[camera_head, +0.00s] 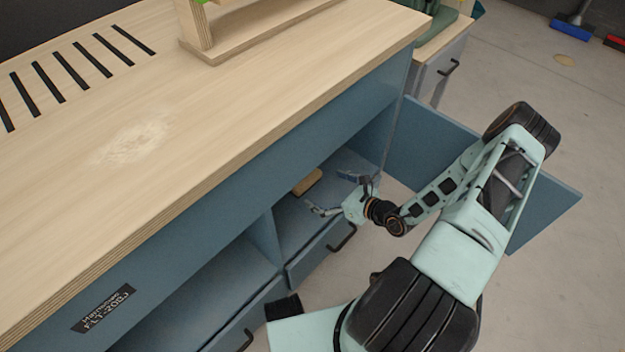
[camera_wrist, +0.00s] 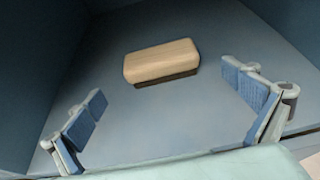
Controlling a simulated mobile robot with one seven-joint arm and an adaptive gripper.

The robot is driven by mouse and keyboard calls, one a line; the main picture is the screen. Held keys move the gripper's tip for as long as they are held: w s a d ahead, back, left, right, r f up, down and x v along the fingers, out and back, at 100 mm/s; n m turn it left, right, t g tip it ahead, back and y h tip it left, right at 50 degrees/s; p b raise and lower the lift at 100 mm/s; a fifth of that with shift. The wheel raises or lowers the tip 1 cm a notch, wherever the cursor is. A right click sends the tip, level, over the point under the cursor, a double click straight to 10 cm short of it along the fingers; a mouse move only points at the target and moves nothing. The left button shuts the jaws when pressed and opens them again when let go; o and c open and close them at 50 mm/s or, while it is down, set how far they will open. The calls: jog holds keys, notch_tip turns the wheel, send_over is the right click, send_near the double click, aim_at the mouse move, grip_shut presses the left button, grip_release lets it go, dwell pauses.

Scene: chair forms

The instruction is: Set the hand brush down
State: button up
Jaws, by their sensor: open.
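The hand brush (camera_head: 308,181) is a light wooden block and lies on the floor of the right compartment of the blue cabinet. In the wrist view the brush (camera_wrist: 162,62) rests with its wooden back up and a dark strip of bristles along its lower edge. My gripper (camera_head: 336,193) reaches into the compartment opening. Its fingers are spread wide and empty in the wrist view (camera_wrist: 172,118), with the brush beyond the fingertips and clear of both.
The compartment floor (camera_wrist: 190,110) is bare around the brush, with walls on both sides. A divider (camera_head: 264,238) separates it from the left compartment. An open blue door (camera_head: 430,150) stands to the right behind my arm. The wooden worktop (camera_head: 220,110) overhangs above.

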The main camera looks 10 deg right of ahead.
jog(key=shift+v, duration=1.6)
